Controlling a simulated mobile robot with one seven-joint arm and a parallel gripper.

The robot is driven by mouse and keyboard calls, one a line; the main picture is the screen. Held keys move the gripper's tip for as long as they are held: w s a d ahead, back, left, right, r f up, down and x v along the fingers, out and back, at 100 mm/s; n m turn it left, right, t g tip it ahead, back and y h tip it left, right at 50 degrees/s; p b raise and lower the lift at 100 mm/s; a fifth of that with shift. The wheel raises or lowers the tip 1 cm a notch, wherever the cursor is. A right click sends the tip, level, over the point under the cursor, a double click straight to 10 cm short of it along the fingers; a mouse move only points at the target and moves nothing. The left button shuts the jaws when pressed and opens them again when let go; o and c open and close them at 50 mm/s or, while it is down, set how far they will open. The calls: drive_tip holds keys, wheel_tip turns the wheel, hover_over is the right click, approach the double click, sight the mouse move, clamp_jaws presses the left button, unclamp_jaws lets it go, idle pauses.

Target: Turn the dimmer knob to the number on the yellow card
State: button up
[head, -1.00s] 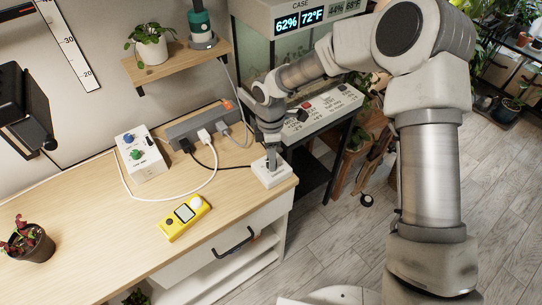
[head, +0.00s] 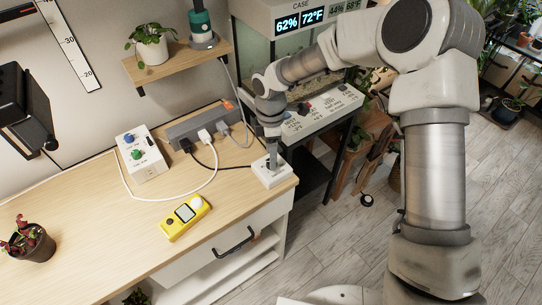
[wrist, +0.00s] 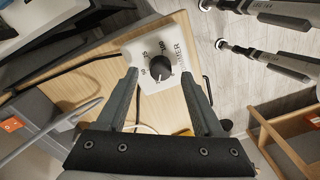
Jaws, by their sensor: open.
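The white dimmer box (head: 279,178) stands at the right front corner of the desk. In the wrist view its black round knob (wrist: 160,66) shows a pale pointer line, with small printed numbers around it that are hard to read. My gripper (wrist: 160,76) is open above the box, one finger on each side of the knob. In the head view my gripper (head: 272,157) hides most of the knob. I see no separate yellow card; a yellow handheld meter (head: 185,216) with a grey screen lies on the desk.
A grey power strip (head: 203,127) with plugs and cables lies behind the dimmer box. A white box with blue and green knobs (head: 142,157) stands to the left. A potted plant (head: 30,243) is at far left. The terrarium (head: 335,60) stands behind my arm.

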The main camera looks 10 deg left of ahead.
wheel_tip(320, 180, up, 16)
drive_tip(key=p, duration=0.1)
drive_tip(key=shift+w+a+f, duration=0.2)
drive_tip(key=shift+w+f, duration=0.05)
drive_tip(key=shift+w, duration=0.1)
drive_tip(key=s+d+r+m+t, duration=0.1)
drive_tip(key=s+d+r+m, duration=0.25)
drive_tip(key=d, duration=0.25)
drive_tip(key=s+d+r+m+t+h, duration=0.1)
drive_tip(key=s+d+r+m, duration=0.1)
drive_tip(key=d+r+m, duration=0.3)
drive_tip(key=s+d+r+m+t, duration=0.1)
drive_tip(key=s+d+r+m, duration=0.15)
drive_tip(key=d, duration=0.45)
drive_tip(key=s+d+r+m+t+y, duration=0.1)
drive_tip(key=s+d+m+t, duration=0.2)
drive_tip(key=s+d+m, duration=0.6)
drive_tip(key=s+m, duration=0.2)
drive_tip(key=s, duration=0.1)
drive_tip(key=shift+s+d+r+m, duration=0.2)
drive_tip(key=shift+d+r+m, duration=0.1)
